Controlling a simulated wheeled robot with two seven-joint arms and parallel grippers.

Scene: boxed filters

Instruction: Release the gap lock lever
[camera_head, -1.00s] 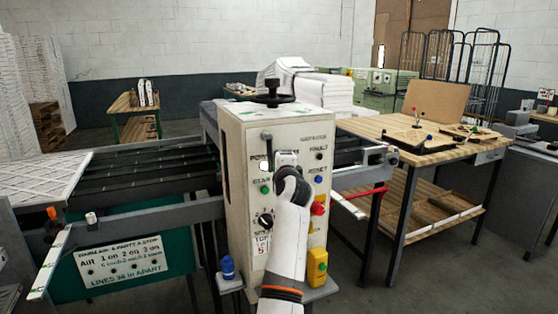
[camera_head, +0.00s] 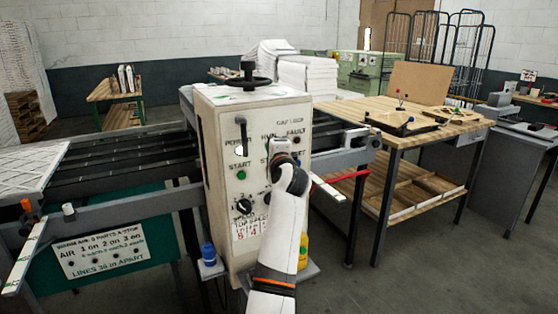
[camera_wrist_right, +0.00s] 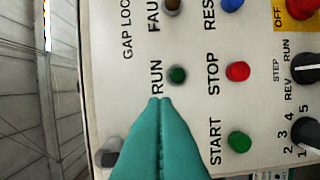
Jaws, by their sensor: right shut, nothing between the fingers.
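The control box (camera_head: 214,200) stands in the middle of the head view, its panel facing me. The words GAP LOCK are printed near the panel's top, and they also show in the right wrist view. A dark lever (camera_head: 240,119) sits at the panel's upper left, above the POWER lamp; a grey knob (camera_wrist_right: 110,151), perhaps its end, shows at lower left in the wrist view. My right gripper (camera_wrist_right: 162,101) is shut and empty, its teal tips beside the RUN lamp (camera_wrist_right: 177,75). Contact with the panel cannot be told. My right wrist hides the fingers in the head view.
START (camera_wrist_right: 239,142) and STOP (camera_wrist_right: 238,72) buttons and a rotary knob (camera_wrist_right: 305,130) lie close to the fingers. A black handwheel (camera_head: 248,82) tops the box. A wooden bench (camera_head: 400,120) stands to the right; rails run left. Open floor lies at lower right.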

